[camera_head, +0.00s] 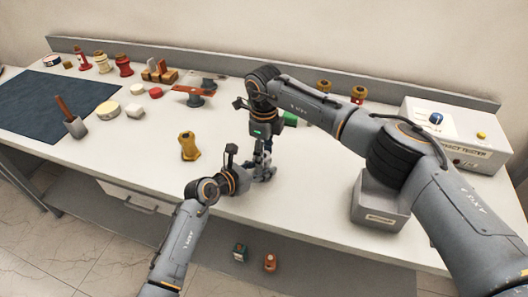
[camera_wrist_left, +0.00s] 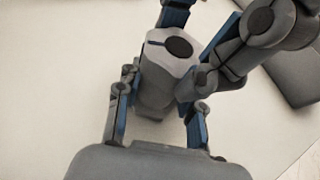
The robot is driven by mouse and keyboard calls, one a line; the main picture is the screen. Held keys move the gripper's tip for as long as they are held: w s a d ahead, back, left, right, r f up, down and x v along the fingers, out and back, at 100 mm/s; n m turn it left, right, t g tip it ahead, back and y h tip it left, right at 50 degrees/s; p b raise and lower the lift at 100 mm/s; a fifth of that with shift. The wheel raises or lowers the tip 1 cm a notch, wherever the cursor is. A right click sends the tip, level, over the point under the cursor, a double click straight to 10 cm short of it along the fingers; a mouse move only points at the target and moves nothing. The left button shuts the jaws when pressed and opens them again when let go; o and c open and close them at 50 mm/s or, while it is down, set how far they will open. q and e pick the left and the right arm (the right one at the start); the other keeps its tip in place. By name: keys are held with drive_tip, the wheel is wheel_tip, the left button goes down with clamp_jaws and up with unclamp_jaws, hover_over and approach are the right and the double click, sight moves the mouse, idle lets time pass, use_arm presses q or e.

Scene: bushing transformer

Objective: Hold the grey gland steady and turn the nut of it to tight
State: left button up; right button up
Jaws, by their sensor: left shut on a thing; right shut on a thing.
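The grey gland (camera_wrist_left: 157,88) stands on the white table in the left wrist view. Its light grey, faceted top, seemingly the nut (camera_wrist_left: 168,52), has a dark round opening. My left gripper (camera_wrist_left: 160,100) is shut on the gland's lower body, one blue-padded finger on each side. My right gripper (camera_wrist_left: 187,48) comes in from the upper right, shut on the faceted top; its grip is partly hidden. In the head view, my left gripper (camera_head: 262,172) and my right gripper (camera_head: 265,150) meet near the table's middle and mostly hide the gland.
A yellow-brown bushing (camera_head: 188,147) stands to the left of the grippers. A grey bin (camera_head: 380,205) sits at the front right, before a white tester box (camera_head: 460,138). A dark blue mat (camera_head: 45,105) lies at the left. Several small parts line the back.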

drive_tip(key=m, duration=1.1)
drive_tip(key=shift+a, duration=0.1)
drive_tip(key=shift+m, duration=1.6)
drive_tip(key=o, duration=1.2)
drive_tip(key=shift+a, duration=0.1)
drive_tip(key=shift+c, duration=0.2)
drive_tip(key=shift+s+r, duration=0.1)
wheel_tip(320, 180, up, 12)
use_arm(q)
drive_tip(key=o, duration=1.3)
